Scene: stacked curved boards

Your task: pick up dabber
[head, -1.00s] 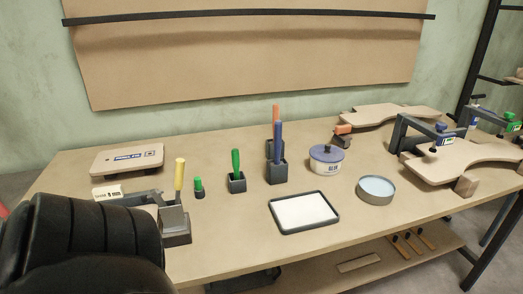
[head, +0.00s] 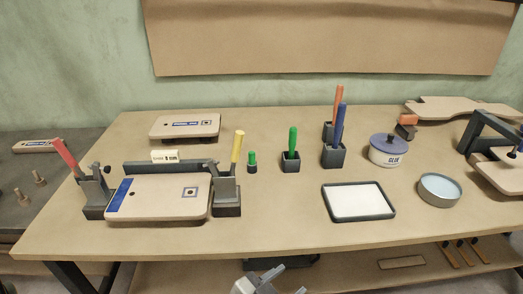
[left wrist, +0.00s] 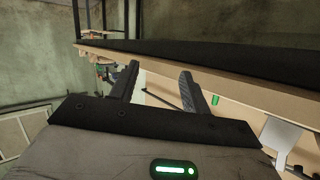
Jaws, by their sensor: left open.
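I cannot tell for sure which item is the dabber. A small upright green-topped piece with a dark lower part (head: 252,161) stands on the workbench (head: 285,225). To its right, a green-handled tool (head: 292,142) stands upright in a dark square holder (head: 290,164). My left gripper (head: 292,279) shows at the bottom edge of the head view, in front of the bench and apart from these items. In the left wrist view its two fingers (left wrist: 158,82) are spread with nothing between them. My right gripper is not in view.
A board (head: 150,202) lies between a red-handled clamp (head: 90,188) and a yellow-handled clamp (head: 228,185). Right of centre are a white-filled tray (head: 358,202), a glue pot (head: 388,150), a round tin (head: 440,188) and a blue-handled tool (head: 341,125). The front middle is clear.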

